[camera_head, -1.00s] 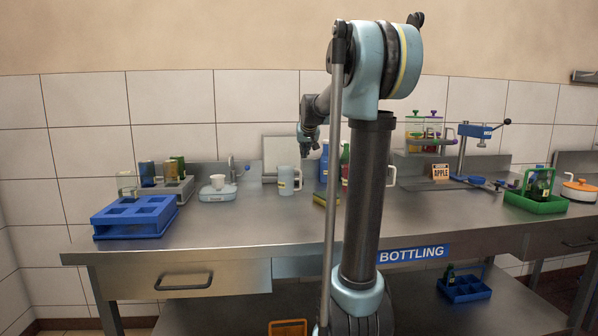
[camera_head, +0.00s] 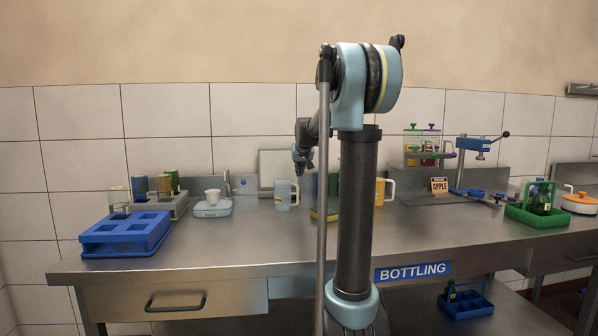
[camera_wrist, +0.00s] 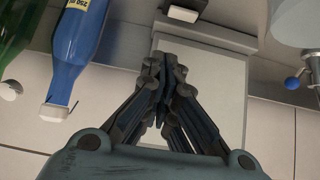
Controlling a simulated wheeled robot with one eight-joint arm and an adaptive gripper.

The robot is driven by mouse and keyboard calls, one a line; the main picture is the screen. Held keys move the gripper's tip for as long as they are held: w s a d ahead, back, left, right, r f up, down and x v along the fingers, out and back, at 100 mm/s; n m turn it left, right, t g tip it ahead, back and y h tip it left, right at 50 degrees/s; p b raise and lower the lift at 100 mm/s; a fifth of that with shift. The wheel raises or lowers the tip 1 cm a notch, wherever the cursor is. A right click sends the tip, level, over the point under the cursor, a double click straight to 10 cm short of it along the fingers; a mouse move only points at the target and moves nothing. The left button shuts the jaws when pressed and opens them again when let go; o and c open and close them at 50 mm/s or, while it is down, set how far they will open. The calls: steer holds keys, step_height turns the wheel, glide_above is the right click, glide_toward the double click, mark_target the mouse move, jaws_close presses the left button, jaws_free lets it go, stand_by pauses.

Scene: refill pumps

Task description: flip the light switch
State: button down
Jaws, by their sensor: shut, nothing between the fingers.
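My gripper (camera_head: 302,168) is over the rear of the steel bench, just right of the grey mug in the head view. In the wrist view my gripper (camera_wrist: 165,90) has its fingers together and empty. It is in front of a pale upright panel (camera_wrist: 218,95), which also stands against the wall in the head view (camera_head: 270,163). A small white block (camera_wrist: 184,13) is at the panel's edge. I cannot clearly identify the light switch in either view. Contact between my fingers and the panel cannot be judged.
A blue bottle (camera_wrist: 78,40) and a green bottle (camera_wrist: 14,30) are left of my fingers in the wrist view. The grey mug (camera_head: 283,196) and an orange mug (camera_head: 380,190) stand on the bench. A blue rack (camera_head: 125,238) is at left.

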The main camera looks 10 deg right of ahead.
steer(key=x, duration=0.6)
steer(key=shift+w+f, duration=0.1)
step_height(320, 180, down, 2)
steer(key=shift+f, duration=0.9)
